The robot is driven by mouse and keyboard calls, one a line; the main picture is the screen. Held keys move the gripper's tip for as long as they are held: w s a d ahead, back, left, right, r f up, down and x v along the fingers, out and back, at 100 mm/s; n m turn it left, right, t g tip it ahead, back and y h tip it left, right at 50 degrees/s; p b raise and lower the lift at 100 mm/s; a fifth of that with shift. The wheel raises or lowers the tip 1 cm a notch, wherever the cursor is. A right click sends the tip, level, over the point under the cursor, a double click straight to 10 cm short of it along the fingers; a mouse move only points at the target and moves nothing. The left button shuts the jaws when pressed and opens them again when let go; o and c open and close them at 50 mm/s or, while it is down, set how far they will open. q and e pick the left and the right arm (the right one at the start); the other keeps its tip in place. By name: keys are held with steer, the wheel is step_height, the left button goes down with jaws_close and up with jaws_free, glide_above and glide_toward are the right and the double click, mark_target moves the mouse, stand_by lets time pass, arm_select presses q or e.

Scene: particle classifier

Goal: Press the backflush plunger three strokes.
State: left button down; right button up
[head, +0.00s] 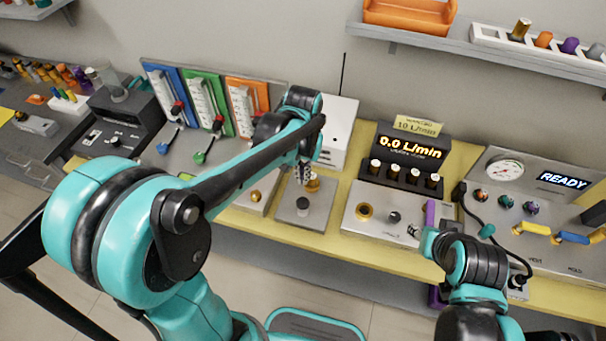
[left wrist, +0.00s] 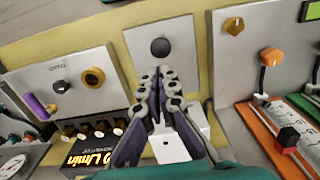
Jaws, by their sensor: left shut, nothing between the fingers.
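A light grey plate (head: 290,216) stands on the yellow bench top below my left gripper (head: 304,175). It carries a dark round knob (head: 302,203) and, close to the fingers, a brass knob (head: 313,185). No plunger label is readable. In the left wrist view my left gripper (left wrist: 165,72) has its fingers together and empty, pointing at the plate (left wrist: 185,68). The dark round knob (left wrist: 160,47) shows just beyond the fingertips. The fingers hide part of the plate, and I cannot tell whether they touch anything.
A flow panel (head: 375,218) with a brass knob and a purple handle (head: 430,214) is to the right, below a "0.0 L/min" display (head: 409,147). A white box (head: 340,130) stands behind. Coloured slider panels (head: 205,100) are to the left. A READY panel (head: 560,182) is at far right.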

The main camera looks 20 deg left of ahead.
arm_select(q)
steer(key=shift+r, duration=0.1)
step_height(320, 180, up, 3)
steer(key=p, duration=0.2)
steer(key=shift+w+a+f+p, duration=0.1)
steer(key=shift+f+p, duration=0.1)
steer(key=shift+p, duration=0.1)
steer(key=shift+f, duration=0.1)
steer(key=b, duration=0.4)
glide_toward(303, 202)
step_height(303, 202, down, 7)
steer(key=shift+r, duration=0.1)
